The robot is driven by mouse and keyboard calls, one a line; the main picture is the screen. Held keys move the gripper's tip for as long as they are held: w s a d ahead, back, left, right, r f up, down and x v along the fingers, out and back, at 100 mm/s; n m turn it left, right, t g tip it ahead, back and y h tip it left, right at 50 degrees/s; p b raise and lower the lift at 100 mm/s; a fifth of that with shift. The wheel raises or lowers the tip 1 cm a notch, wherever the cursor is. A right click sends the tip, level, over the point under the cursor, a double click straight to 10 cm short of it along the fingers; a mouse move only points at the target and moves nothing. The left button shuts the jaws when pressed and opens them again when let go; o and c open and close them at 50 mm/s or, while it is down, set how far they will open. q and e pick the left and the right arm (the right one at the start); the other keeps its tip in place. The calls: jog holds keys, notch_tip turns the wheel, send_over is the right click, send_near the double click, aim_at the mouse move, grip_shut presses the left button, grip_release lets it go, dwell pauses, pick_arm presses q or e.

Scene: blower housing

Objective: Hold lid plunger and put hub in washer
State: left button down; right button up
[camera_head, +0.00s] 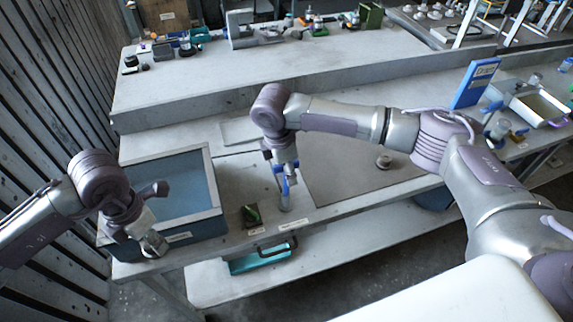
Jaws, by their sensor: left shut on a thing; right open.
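The washer appears to be the blue-grey open-topped box (215,190) with a pale rim and a blue inside, at the left of the bench. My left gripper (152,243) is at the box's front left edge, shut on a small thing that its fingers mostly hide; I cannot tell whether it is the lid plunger. My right gripper (285,186) is open and points down over the bench, right of the box. A small grey cylinder (285,204) stands just below it; contact is unclear. A small round metal part (384,160), possibly the hub, sits on the brown-grey mat (340,180).
A dark tray with a green piece (251,215) lies between the box and my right gripper. A blue sign or binder (474,83) stands at the right. The raised back shelf (230,80) has free room.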

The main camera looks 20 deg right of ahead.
jog(key=shift+c, duration=0.2)
grip_shut()
